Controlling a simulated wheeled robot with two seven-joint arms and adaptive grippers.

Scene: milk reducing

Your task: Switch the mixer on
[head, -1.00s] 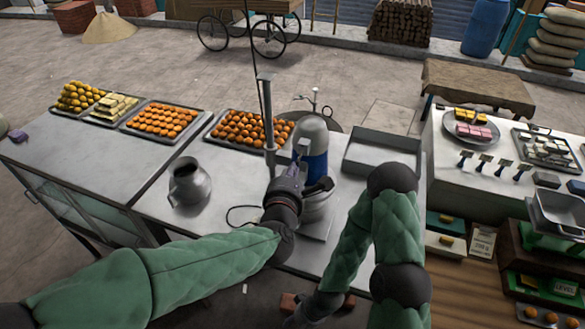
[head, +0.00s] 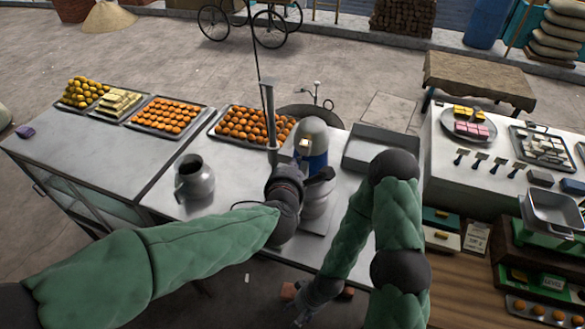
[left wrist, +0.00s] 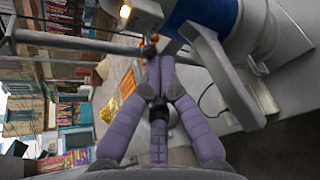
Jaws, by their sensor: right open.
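The mixer (head: 313,137) stands on the metal counter, with a silver top, a blue band and a silver bowl (head: 318,198) below. A small yellow-lit spot (head: 304,143) shows on its front; a glowing light also shows in the left wrist view (left wrist: 125,12). My left gripper (head: 301,168) is in front of the mixer, just below the lit spot. In the left wrist view its fingers (left wrist: 154,68) come together, with nothing seen between them, beside the mixer's blue band (left wrist: 213,14). Contact cannot be told. My right gripper (head: 298,318) is low, at the counter's front, open.
A silver jug (head: 193,180) stands left of the mixer. A thin post (head: 270,115) rises behind the left gripper. The left counter is mostly clear.

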